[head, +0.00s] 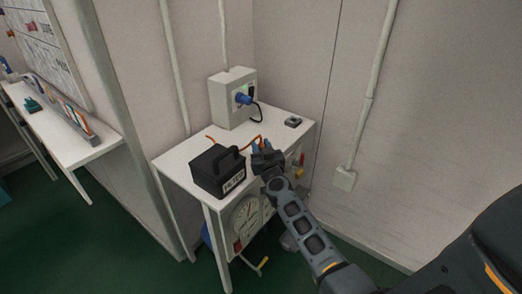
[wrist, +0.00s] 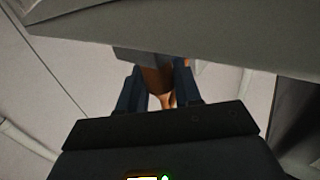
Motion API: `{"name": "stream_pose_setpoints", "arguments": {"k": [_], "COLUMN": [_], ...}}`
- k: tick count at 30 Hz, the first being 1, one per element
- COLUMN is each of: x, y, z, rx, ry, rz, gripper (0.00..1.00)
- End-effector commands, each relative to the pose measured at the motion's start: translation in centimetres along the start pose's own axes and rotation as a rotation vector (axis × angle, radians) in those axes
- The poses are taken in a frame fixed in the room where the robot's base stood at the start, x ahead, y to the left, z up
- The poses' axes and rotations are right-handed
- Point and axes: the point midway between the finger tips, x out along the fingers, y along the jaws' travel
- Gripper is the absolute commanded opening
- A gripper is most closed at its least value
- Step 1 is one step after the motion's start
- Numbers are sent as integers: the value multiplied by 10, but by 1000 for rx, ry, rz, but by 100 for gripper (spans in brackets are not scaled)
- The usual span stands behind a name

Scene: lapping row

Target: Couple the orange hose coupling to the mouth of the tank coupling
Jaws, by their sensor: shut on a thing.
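My gripper (head: 263,152) is over the white table, just right of the black box. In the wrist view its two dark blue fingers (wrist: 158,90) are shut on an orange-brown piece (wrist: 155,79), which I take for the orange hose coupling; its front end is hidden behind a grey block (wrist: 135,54). An orange hose (head: 247,146) lies on the table and runs to the gripper. I cannot tell for sure which part is the tank coupling, or whether the held piece touches anything.
The black box with a handle (head: 218,171) stands left of the gripper. A small dark device (head: 293,122) lies at the table's (head: 180,160) back right.

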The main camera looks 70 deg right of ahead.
Motion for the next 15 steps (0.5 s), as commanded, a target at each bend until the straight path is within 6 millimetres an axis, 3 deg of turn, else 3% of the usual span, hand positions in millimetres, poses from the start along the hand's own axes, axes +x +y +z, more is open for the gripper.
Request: {"name": "stream_pose_setpoints", "arguments": {"k": [5, 15], "x": [0, 0], "y": [0, 0], "z": [0, -3], "rx": [0, 0], "ry": [0, 0], "rz": [0, 0], "gripper": [2, 2]}}
